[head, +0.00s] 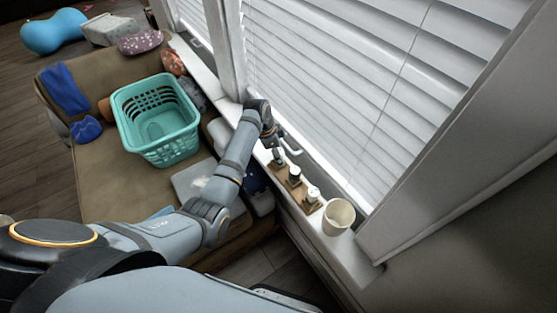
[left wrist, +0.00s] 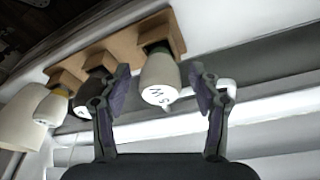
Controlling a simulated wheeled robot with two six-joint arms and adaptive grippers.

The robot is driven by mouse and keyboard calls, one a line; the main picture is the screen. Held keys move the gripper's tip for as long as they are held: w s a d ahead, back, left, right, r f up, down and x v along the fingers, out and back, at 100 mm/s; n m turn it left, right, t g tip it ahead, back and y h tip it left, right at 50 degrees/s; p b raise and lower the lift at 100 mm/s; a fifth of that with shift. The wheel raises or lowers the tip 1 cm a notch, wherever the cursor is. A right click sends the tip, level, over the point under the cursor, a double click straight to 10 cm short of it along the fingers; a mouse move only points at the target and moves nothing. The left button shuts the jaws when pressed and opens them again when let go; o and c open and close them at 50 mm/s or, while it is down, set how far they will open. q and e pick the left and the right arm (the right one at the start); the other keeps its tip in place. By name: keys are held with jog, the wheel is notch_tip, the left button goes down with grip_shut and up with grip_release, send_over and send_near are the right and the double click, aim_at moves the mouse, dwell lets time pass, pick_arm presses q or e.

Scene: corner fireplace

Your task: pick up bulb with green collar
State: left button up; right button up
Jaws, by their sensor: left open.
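A white bulb (left wrist: 158,80) with printed letters on its end stands in a wooden holder (left wrist: 150,28) in the left wrist view. Its collar, by the holder, looks dull green but is shaded. My left gripper (left wrist: 160,90) is open, with one finger on each side of this bulb; gaps show between the fingers and the glass. In the head view my left gripper (head: 283,148) is over the far end of the row of holders and partly hides that bulb. My right gripper is in neither view.
Two more holders stand beside it on the window sill, with a middle bulb (head: 294,174) and a near white bulb (head: 312,193). A cream cup (head: 339,216) is at the near end. Window blinds (head: 350,90) border the sill. A teal basket (head: 160,150) is on the sofa.

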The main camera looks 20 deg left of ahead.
pick_arm(q)
jog(key=shift+w+d+f, duration=0.1)
jog(key=shift+f, duration=0.35)
jog(key=c, duration=1.1)
jog(key=shift+r, duration=0.65)
jog(key=s+r+p, duration=0.1)
jog(key=s+r, duration=0.3)
jog(key=s+r+p, duration=0.1)
jog(key=s+r, duration=0.3)
jog(key=s, duration=0.1)
jog(key=s+d+r+p, duration=0.1)
jog(key=s+r, duration=0.2)
jog(key=s, duration=0.2)
jog(key=shift+s+r, duration=0.1)
jog(key=shift+r, duration=0.3)
